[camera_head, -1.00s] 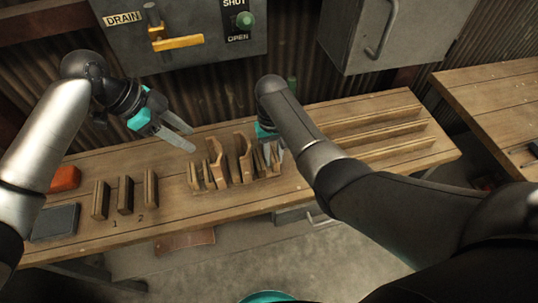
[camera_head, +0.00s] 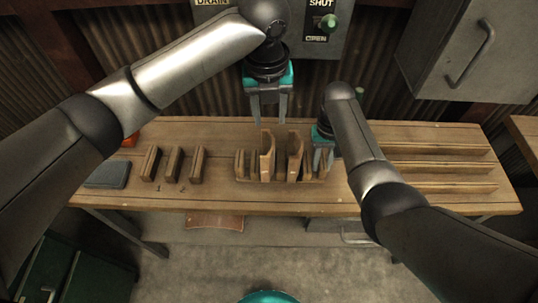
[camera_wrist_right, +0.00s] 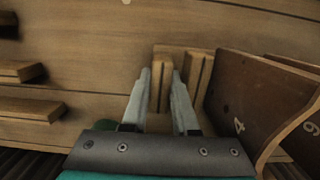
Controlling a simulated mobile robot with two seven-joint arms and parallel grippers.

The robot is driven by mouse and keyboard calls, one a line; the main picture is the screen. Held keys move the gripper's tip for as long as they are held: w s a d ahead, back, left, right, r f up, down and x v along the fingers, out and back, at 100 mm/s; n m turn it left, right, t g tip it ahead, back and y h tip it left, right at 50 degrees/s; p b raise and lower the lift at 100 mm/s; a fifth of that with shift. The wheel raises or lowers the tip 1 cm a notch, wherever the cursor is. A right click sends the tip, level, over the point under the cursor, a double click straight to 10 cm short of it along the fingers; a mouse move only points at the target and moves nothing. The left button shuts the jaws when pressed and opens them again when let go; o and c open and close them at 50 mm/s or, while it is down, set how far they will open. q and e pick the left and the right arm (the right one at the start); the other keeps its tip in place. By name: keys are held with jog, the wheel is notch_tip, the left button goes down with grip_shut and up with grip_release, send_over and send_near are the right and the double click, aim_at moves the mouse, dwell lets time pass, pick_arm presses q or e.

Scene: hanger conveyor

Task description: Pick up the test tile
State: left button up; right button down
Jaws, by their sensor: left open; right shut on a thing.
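I cannot tell which piece is the test tile. Two tall brown boards with curved edges stand among short slotted wooden blocks mid-table; in the right wrist view they bear the figures 4 (camera_wrist_right: 239,112) and 9 (camera_wrist_right: 300,120). My right gripper (camera_head: 321,168) is at the right end of this row. My left gripper (camera_head: 268,121) is open and empty, pointing down just behind the tall boards.
Long wooden rails (camera_head: 440,168) lie at the right. A grey valve box (camera_head: 325,45) is behind.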

aim_at(273, 143)
pick_arm(q)
jog(key=shift+m, duration=0.5)
jog(key=shift+w+d+f, duration=0.15)
jog(key=shift+w+f, duration=0.05)
jog(key=shift+f, duration=1.75)
jog(key=shift+w+d+f, duration=0.15)
jog(key=shift+w+f, duration=0.05)
jog(key=shift+f, duration=1.75)
jog(key=shift+w+d+f, duration=0.15)
jog(key=shift+w+f, duration=0.05)
jog(key=shift+f, duration=1.75)
grip_shut()
jog(key=shift+r, duration=0.1)
